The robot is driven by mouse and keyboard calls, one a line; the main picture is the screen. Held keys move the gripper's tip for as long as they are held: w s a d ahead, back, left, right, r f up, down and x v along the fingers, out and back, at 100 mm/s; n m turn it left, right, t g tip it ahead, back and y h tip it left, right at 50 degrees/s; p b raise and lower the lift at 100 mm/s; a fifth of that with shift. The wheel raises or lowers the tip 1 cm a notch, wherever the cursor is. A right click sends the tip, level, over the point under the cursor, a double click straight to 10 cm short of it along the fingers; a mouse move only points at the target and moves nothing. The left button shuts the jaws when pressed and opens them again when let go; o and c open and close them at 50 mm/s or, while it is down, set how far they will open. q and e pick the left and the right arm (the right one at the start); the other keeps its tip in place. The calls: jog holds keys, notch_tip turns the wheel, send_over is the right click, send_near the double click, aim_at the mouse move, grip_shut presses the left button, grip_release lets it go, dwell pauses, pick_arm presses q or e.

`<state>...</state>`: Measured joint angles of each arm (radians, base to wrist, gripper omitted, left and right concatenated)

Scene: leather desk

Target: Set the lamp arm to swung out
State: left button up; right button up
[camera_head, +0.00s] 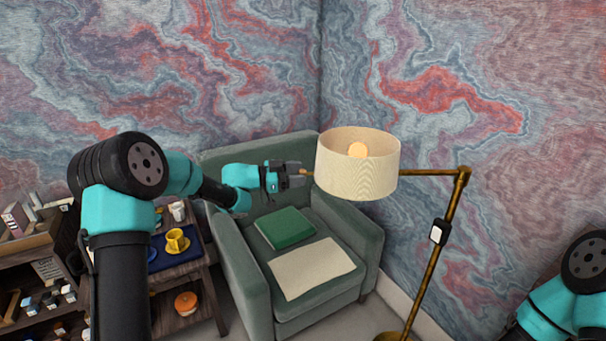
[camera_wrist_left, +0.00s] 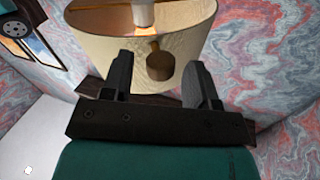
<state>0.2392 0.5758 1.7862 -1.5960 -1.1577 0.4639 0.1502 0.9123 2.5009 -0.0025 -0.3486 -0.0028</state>
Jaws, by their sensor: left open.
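The floor lamp has a cream drum shade (camera_head: 352,178) on a brass arm (camera_head: 428,172) that reaches left from a leaning brass pole (camera_head: 430,278). A small brass knob (camera_head: 305,172) sticks out left of the shade. My left gripper (camera_head: 295,173) is open just left of the shade, its fingers pointing at the knob. In the left wrist view the knob (camera_wrist_left: 160,66) appears between the open fingers (camera_wrist_left: 160,75), with the shade (camera_wrist_left: 98,52) behind. I cannot tell whether the fingers touch it. My right gripper is out of view; only part of that arm shows at lower right.
A side table with a yellow cup (camera_head: 176,240) stands at left. Marbled walls (camera_head: 480,90) close in behind. A switch box (camera_head: 439,231) sits on the pole.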

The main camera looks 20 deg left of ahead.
pick_arm(q)
jog(key=shift+x, duration=1.05)
jog(key=shift+a, duration=0.1)
grip_shut()
